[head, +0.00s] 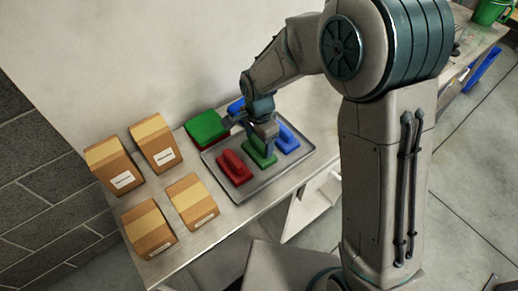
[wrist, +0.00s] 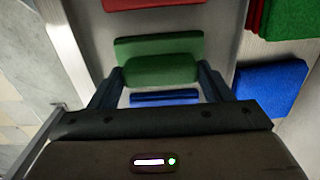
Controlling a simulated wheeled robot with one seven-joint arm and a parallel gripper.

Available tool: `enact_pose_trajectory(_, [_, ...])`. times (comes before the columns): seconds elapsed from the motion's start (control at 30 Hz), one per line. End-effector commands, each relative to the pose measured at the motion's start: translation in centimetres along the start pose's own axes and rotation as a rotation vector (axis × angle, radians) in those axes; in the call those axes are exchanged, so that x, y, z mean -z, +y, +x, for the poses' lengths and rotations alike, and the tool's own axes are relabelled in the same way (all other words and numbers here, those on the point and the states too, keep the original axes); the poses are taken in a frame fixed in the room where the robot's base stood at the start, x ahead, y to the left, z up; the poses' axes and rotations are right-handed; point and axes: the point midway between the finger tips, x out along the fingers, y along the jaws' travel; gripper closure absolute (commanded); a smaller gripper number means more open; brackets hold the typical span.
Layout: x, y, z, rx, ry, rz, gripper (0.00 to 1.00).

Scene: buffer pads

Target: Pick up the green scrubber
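The green scrubber (head: 259,159), a flat base with a raised block on top, lies on the grey metal tray (head: 228,188) between a red scrubber (head: 234,168) and a blue scrubber (head: 287,139). My gripper (head: 264,143) points down over the green scrubber and hides part of it. In the wrist view, the green scrubber (wrist: 160,68) shows between the two fingers (wrist: 161,76). The fingers are spread wide, one at each end of its raised block. Whether they touch it is hard to tell. The blue scrubber (wrist: 165,98) shows partly between the fingers.
A green pad (head: 207,125) on a red one stands behind the tray, with a blue pad (head: 236,106) beside it, partly hidden by my arm. Several cardboard boxes (head: 156,142) stand at the left of the table. The wall is close behind.

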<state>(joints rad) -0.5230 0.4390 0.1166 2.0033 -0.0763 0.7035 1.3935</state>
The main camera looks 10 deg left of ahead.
Motion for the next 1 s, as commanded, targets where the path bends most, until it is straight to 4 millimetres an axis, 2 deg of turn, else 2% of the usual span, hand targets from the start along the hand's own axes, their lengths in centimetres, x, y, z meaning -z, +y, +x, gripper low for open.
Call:
enact_pose_trajectory(0.37, [0.0,-0.1,-0.3,0.002,0.001,0.0,0.52])
enact_pose_trajectory(0.57, [0.1,-0.1,-2.0,0.005,0.002,0.0,0.52])
enact_pose_trajectory(0.67, [0.1,-0.1,-3.7,0.007,0.003,0.0,0.52])
enact_pose_trajectory(1.0, [7.1,1.2,-8.2,0.004,0.002,0.005,0.52])
